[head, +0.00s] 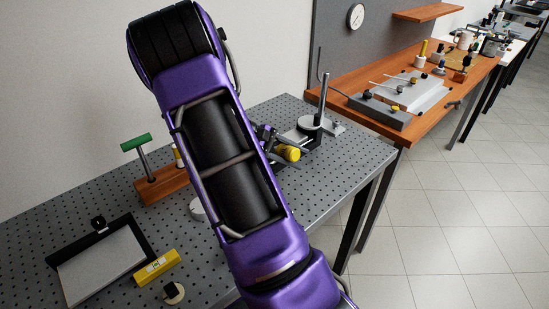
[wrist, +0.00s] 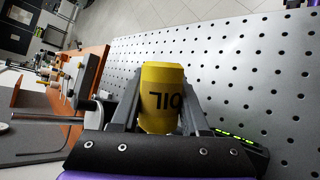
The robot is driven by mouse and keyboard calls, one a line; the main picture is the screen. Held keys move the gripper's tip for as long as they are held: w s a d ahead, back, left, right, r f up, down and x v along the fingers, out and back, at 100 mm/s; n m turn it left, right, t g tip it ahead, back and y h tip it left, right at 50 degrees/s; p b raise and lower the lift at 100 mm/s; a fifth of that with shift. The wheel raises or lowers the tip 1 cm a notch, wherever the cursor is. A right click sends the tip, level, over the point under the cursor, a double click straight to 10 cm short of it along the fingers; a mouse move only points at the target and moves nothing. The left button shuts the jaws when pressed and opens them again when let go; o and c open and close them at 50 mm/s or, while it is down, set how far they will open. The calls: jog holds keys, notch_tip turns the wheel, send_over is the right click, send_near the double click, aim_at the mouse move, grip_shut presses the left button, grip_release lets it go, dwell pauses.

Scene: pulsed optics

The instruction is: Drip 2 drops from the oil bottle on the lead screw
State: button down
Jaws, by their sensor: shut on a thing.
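The yellow oil bottle (wrist: 161,88) is between the two fingers of my gripper (wrist: 160,76) in the wrist view. Its dark OIL lettering appears upside down there. In the head view the bottle (head: 290,153) shows as a small yellow cylinder above the perforated table, looking tilted, at the right side of my purple arm. My gripper (head: 266,136) is partly hidden behind that arm and is shut on the bottle. The bottle's tip and any drop are not visible. I cannot make out the lead screw in either view.
A metal post on a grey base (head: 315,125) stands right of the bottle on the perforated table (head: 350,150). A green-handled tool (head: 137,143) in a wooden block (head: 160,187), a black-framed tray (head: 98,270) and a yellow level (head: 157,266) are at left.

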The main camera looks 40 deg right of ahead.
notch_tip(320, 180, up, 3)
jog(key=shift+r+p, duration=0.2)
jog(key=shift+p, duration=0.1)
jog(key=f+t+b, duration=0.1)
jog(key=b, duration=0.1)
jog(key=f+m+b, duration=0.1)
jog(key=b, duration=0.1)
jog(key=shift+w+f+t+y, duration=0.1)
jog(key=shift+w+t+y, duration=0.1)
jog(key=shift+t+y, duration=0.15)
jog(key=f+t+b, duration=0.1)
jog(key=b, duration=0.1)
jog(key=shift+w+m+t+b, duration=0.15)
jog(key=shift+m+t+b, duration=0.15)
jog(key=shift+m+t, duration=0.1)
jog(key=t+b, duration=0.1)
jog(key=b, duration=0.1)
jog(key=f+b, duration=0.1)
jog(key=b, duration=0.1)
jog(key=shift+w+m+t+y, duration=0.2)
jog(key=shift+m+t+y, duration=0.05)
jog(key=shift+m+t, duration=0.15)
jog(key=shift+w+t+b, duration=0.1)
jog(key=shift+t+b, duration=0.15)
jog(key=shift+b, duration=0.3)
jog(key=shift+r, duration=0.1)
